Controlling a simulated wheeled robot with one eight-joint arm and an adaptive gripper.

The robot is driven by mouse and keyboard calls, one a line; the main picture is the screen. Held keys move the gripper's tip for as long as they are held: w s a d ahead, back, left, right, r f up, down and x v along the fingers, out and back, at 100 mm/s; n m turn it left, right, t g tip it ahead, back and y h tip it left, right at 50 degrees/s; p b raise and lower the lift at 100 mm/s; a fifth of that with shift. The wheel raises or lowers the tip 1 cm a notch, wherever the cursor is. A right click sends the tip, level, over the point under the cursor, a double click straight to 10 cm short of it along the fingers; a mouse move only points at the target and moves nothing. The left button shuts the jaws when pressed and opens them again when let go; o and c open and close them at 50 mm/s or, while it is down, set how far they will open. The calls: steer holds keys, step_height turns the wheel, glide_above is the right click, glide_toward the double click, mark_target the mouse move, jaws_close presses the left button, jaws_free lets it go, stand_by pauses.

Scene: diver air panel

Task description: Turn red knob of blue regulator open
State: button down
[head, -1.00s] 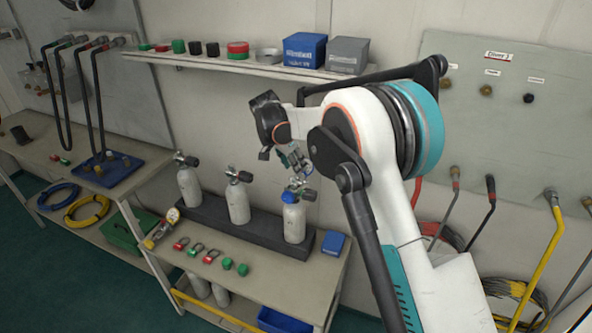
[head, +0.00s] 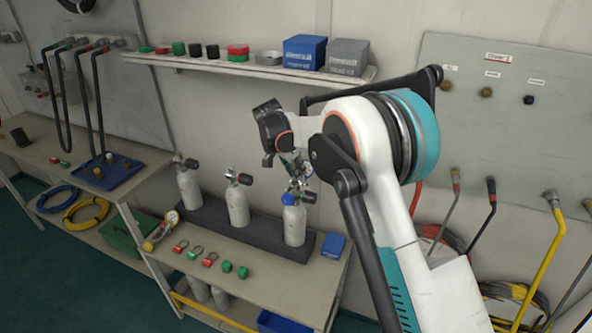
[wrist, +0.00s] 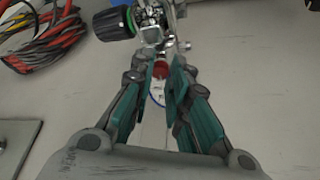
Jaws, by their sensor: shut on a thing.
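The blue regulator (head: 289,198) sits on top of the rightmost white cylinder (head: 294,226) in the head view. My gripper (head: 294,172) is just above it, at the cylinder's valve. In the wrist view my gripper (wrist: 162,64) has its teal fingers close together around a small red knob (wrist: 160,71), which shows between the fingertips. Metal fittings and a black handwheel with a green ring (wrist: 116,22) are just beyond the fingertips. In the head view my fingers and wrist hide the red knob.
Two other cylinders (head: 237,207) stand to the left in the dark rack (head: 211,222). Red and green caps (head: 227,267) lie on the bench in front. A blue box (head: 333,246) is right of the rack. A shelf (head: 215,66) runs above. Coiled hoses (wrist: 42,38) show in the wrist view.

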steer(key=shift+n, duration=0.3)
steer(key=n, duration=0.2)
steer(key=n+t+y, duration=0.1)
steer(key=n, duration=0.1)
steer(key=n+y, duration=0.1)
steer(key=n, duration=0.1)
steer(key=shift+s+d, duration=0.2)
steer(key=shift+d, duration=0.15)
steer(key=n+y, duration=0.1)
steer(key=n, duration=0.3)
steer(key=n+y, duration=0.1)
steer(key=n, duration=0.1)
steer(key=shift+d+n+y, duration=0.3)
steer(key=n, duration=0.1)
steer(key=n+y, duration=0.1)
steer(key=n, duration=0.1)
steer(key=n+y, duration=0.1)
steer(key=n, duration=0.1)
steer(key=shift+w+d+g, duration=0.2)
steer(key=shift+d+g, duration=0.05)
steer(key=shift+g, duration=0.15)
steer(key=shift+w+d+n+g+y, duration=0.15)
steer(key=shift+n+g, duration=0.3)
steer(key=shift+n, duration=0.95)
steer(key=shift+w+a+n+g+y, duration=0.1)
steer(key=shift+n+g+y, duration=0.25)
steer(key=shift+n, duration=1.05)
steer(key=c, duration=1.5)
jaws_free()
